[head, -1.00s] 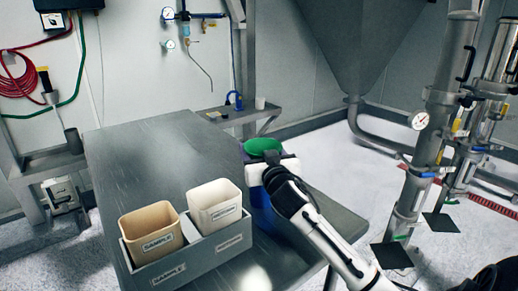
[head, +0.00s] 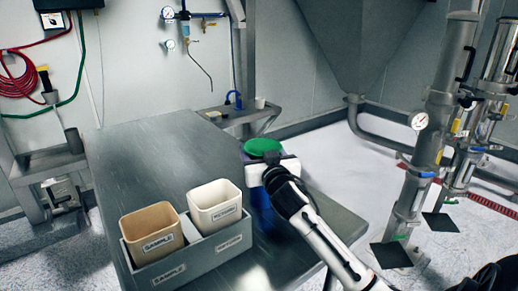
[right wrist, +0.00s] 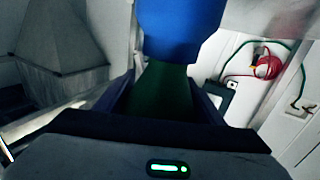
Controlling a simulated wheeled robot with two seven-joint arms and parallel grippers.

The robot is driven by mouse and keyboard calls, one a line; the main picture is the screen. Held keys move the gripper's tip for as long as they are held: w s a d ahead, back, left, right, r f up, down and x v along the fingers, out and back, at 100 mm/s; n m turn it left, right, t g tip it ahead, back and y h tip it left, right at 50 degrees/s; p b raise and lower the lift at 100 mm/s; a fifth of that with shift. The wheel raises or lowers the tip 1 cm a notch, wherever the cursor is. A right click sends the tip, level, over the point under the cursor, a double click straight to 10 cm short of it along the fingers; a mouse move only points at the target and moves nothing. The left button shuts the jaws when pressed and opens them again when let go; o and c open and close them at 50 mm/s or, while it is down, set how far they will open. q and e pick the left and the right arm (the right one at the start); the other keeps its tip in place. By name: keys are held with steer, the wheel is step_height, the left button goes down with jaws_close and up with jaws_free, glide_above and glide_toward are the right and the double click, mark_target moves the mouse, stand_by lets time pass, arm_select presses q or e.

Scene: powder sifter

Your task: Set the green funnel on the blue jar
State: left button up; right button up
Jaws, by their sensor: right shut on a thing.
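The green funnel (head: 263,146) shows above the right part of the table. My right gripper (head: 270,168) is shut on it, and in the right wrist view the dark green part of the funnel (right wrist: 160,92) is between the fingers. The blue jar (head: 262,212) stands below, largely hidden behind my right gripper and arm. In the right wrist view, which looks upside down, the blue jar (right wrist: 180,28) lies at the top, in line with the funnel. I cannot tell whether funnel and jar touch. My left gripper is out of view.
A grey tray (head: 196,262) holds a tan bin (head: 150,232) and a white bin (head: 214,205) to the left of the jar. A purple thing shows partly beside the funnel. The middle and far left of the metal table (head: 150,150) are clear.

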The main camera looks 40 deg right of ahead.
steer(key=shift+f+b, duration=0.5)
steer(key=shift+f, duration=0.15)
steer(key=o, duration=0.8)
steer(key=shift+p+v, duration=0.9)
steer(key=shift+v, duration=4.65)
